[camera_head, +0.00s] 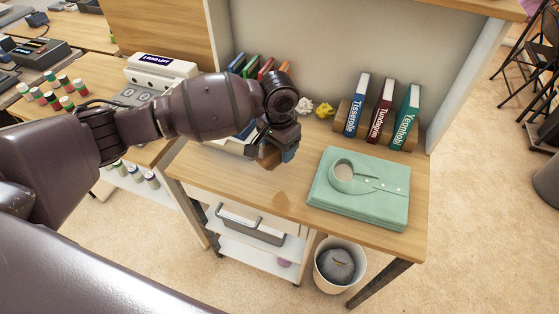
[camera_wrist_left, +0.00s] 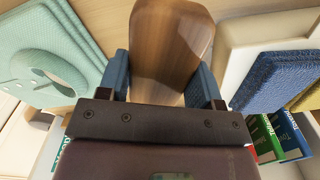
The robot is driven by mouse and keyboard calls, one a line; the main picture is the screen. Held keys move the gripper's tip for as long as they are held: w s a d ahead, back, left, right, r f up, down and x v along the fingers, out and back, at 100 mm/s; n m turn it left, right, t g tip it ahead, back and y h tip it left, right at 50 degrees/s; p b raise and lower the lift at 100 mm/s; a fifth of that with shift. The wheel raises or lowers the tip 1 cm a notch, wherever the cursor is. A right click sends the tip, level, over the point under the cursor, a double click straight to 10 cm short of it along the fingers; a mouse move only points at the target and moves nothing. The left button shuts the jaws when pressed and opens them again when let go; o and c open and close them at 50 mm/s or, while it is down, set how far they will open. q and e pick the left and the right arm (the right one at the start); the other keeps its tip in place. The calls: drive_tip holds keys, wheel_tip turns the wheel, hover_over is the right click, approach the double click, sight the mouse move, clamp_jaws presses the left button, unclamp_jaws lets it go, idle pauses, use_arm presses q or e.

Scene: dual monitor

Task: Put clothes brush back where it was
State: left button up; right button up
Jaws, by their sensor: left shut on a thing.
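My left gripper (camera_head: 280,152) is shut on the clothes brush, over the left part of the wooden desk (camera_head: 250,190). Only a small brown piece of the brush (camera_head: 268,157) shows in the head view; the arm hides the rest. In the left wrist view the brush's smooth wooden body (camera_wrist_left: 172,40) sits between the two blue fingers of the gripper (camera_wrist_left: 160,85). I cannot tell whether the brush touches the desk. A folded green garment (camera_head: 330,202) lies on the desk to the right of the gripper. My right gripper is not in view.
Several upright books (camera_head: 382,110) stand at the back of the desk, with crumpled yellow paper (camera_head: 325,109) beside them. A blue textured object (camera_wrist_left: 272,80) lies right of the brush in the wrist view. A bin (camera_head: 339,264) stands below. Bare desk lies between gripper and garment.

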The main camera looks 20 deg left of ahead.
sight(279, 171)
use_arm(q)
wheel_tip(279, 171, down, 6)
drive_tip(key=shift+r+b, duration=0.1)
drive_tip(key=shift+b, duration=0.7)
drive_tip(key=shift+r, duration=0.1)
drive_tip(key=o, duration=0.8)
drive_tip(key=shift+o, duration=0.2)
